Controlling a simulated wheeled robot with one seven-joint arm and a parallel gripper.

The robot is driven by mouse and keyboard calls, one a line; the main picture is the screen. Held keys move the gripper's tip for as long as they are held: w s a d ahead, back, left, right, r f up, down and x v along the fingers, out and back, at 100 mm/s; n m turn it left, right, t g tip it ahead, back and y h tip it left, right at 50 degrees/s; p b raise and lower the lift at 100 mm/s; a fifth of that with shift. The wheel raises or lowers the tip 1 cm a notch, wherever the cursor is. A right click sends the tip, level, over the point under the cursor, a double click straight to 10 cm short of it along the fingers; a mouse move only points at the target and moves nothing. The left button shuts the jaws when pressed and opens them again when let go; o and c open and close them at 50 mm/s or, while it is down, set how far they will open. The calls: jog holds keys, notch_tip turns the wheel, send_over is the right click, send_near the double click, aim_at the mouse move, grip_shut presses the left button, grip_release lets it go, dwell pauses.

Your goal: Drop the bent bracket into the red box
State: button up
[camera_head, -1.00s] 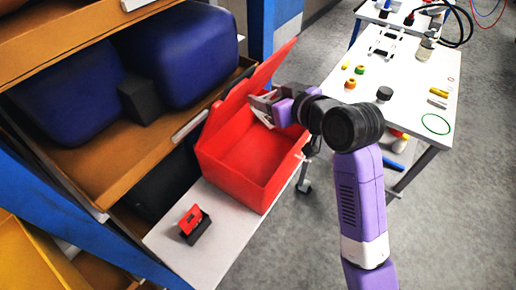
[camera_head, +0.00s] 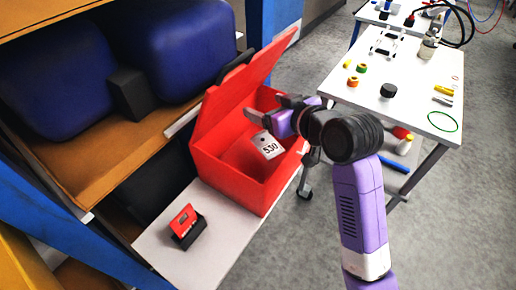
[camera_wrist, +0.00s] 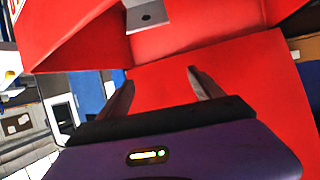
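The bent bracket (camera_head: 267,145), a light grey metal piece marked "S30", shows within the opening of the red box (camera_head: 232,182), below my gripper. I cannot tell whether it rests on the box floor or is still falling. My gripper (camera_head: 267,109) is over the box, apart from the bracket. In the wrist view the two fingers (camera_wrist: 162,88) are spread with nothing between them. The bracket (camera_wrist: 147,15) shows at the top of that view against the red walls of the box (camera_wrist: 200,35). The box lid stands open.
The box stands on a pale shelf (camera_head: 205,255) beside a small red and black object (camera_head: 187,227). Blue bins (camera_head: 180,55) fill the rack at left. A white table (camera_head: 400,95) with small parts is at right, with grey floor between.

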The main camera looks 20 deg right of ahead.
dwell(0.3)
jog(key=v, duration=0.7)
jog(key=shift+s, duration=0.35)
jog(key=shift+d+r, duration=0.1)
jog(key=shift+d, duration=0.05)
jog(key=d+r+m+t+h, duration=0.3)
jog(key=d+r+t, duration=0.1)
jog(key=r+t, duration=0.1)
jog(key=s+a+f+g, duration=0.1)
jog(key=s+f, duration=0.5)
jog(key=s, duration=0.6)
jog(key=s+a+f+g, duration=0.1)
jog(key=s+a+f, duration=0.2)
jog(key=s, duration=0.9)
jog(key=s+a+f+g, duration=0.1)
jog(key=s+f, duration=0.7)
jog(key=s, duration=0.4)
jog(key=shift+a+f, duration=0.4)
